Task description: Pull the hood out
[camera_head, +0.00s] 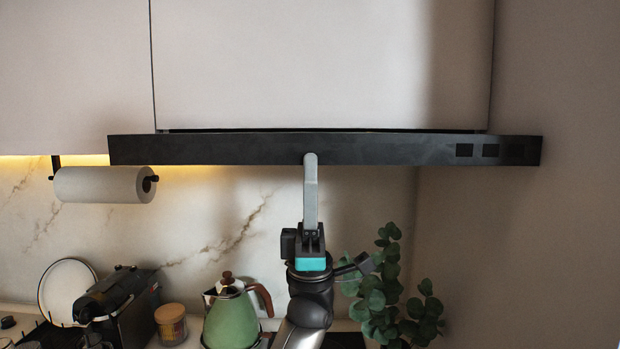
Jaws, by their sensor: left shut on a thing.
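The hood (240,149) is a long black bar under the pale wall cabinet, with several small dark squares at its right end. A thin dark gap shows along its top edge, below the cabinet. My left gripper (310,160) comes up from below, with its grey finger upright at the middle of the hood's front. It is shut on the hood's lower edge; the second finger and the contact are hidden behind. My right gripper is not in view.
A paper towel roll (100,185) hangs at the left. On the counter below stand a black coffee machine (120,305), a jar (171,323), a green kettle (231,318) and a leafy plant (385,295). A plain wall (560,230) closes the right side.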

